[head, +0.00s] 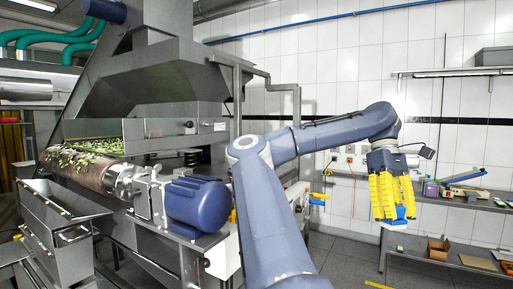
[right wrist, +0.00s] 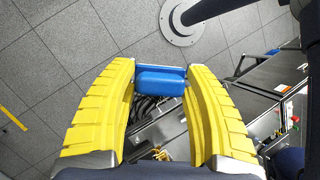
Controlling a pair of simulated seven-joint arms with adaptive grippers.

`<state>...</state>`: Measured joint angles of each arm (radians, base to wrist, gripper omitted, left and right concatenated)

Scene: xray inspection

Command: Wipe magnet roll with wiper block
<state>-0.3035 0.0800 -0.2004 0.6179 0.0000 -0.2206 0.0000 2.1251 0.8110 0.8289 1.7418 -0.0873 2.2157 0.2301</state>
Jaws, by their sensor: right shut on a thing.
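The magnet roll (head: 82,174) is a copper-brown cylinder at the left of the head view, lying in the grey machine with green leafy bits on its top. My right gripper (head: 392,210), with yellow ribbed fingers, hangs pointing down at the right, well away from the roll. It is shut on the blue wiper block (head: 401,212), which shows at the fingertips. In the right wrist view the wiper block (right wrist: 160,82) sits between the two yellow fingers, above the floor. My left gripper is not in view.
A blue motor (head: 198,202) sits at the roll's near end. A grey hopper (head: 160,75) rises above the roll. A bench (head: 465,201) with tools stands at the right, with a cardboard box (head: 438,249) below. Open floor lies between machine and bench.

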